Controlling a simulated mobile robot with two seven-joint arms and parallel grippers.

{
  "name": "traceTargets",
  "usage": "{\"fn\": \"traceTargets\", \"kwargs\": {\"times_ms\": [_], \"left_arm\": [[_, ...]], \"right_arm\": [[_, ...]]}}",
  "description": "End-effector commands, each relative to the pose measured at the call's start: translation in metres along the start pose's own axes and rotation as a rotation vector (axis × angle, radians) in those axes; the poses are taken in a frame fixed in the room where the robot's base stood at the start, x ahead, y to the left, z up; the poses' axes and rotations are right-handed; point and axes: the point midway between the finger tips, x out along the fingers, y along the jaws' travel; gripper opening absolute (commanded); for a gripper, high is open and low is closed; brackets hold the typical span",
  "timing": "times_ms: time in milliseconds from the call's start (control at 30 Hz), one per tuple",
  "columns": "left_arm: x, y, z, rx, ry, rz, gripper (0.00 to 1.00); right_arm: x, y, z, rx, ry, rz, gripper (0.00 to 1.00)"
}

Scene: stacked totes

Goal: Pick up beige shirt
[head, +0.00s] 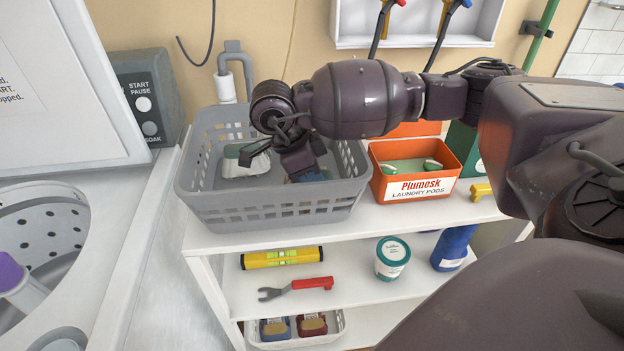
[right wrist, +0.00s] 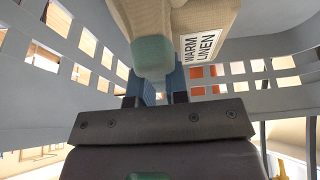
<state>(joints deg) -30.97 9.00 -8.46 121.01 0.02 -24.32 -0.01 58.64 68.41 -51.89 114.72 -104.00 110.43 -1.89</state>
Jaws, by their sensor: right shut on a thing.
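No beige shirt can be clearly made out. My right gripper (right wrist: 158,88) reaches down inside the grey laundry basket (head: 272,212), with its blue fingers partly hidden in the head view. In the right wrist view a beige piece (right wrist: 205,22) with a teal end and a "WARM LINEN" label fills the space at the fingers. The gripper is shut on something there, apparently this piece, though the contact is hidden. A whitish item with a green top (head: 246,163) lies in the basket's left part. I cannot tell whether it is the same thing. My left gripper is out of view.
An orange laundry pods box (head: 422,187) stands right of the basket, with a yellow item (head: 481,191) beside it. The lower shelf holds a yellow level (head: 282,257), a red-handled tool (head: 312,284) and a tub (head: 392,260). A washer (head: 110,240) stands left.

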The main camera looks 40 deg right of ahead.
Motion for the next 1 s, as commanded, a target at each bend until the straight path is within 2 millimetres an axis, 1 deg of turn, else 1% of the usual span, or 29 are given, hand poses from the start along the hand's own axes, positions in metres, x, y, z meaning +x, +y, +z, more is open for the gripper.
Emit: {"fn": "traceTargets", "kwargs": {"times_ms": [33, 167, 367, 433, 600, 700, 800, 1000], "left_arm": [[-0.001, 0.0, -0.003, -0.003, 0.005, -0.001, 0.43], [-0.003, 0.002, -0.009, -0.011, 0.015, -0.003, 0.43], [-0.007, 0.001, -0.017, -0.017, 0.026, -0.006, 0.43], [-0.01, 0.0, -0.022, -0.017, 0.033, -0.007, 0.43], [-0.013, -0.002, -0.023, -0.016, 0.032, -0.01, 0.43], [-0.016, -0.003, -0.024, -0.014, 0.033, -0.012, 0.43], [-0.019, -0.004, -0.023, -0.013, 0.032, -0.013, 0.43], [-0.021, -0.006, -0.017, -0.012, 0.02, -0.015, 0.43]], "right_arm": [[-0.009, -0.001, -0.004, 0.002, -0.004, -0.006, 0.0], [-0.034, -0.001, -0.013, 0.004, -0.007, -0.01, 0.0], [-0.084, -0.001, -0.035, 0.006, -0.009, -0.013, 0.0], [-0.103, -0.001, -0.042, 0.006, -0.009, -0.016, 0.0], [-0.14, 0.0, -0.058, 0.006, -0.009, -0.014, 0.0], [-0.156, 0.0, -0.065, 0.005, -0.007, -0.011, 0.0], [-0.167, 0.001, -0.07, 0.004, -0.006, -0.01, 0.0], [-0.179, 0.0, -0.074, 0.003, -0.004, -0.006, 0.0]]}}
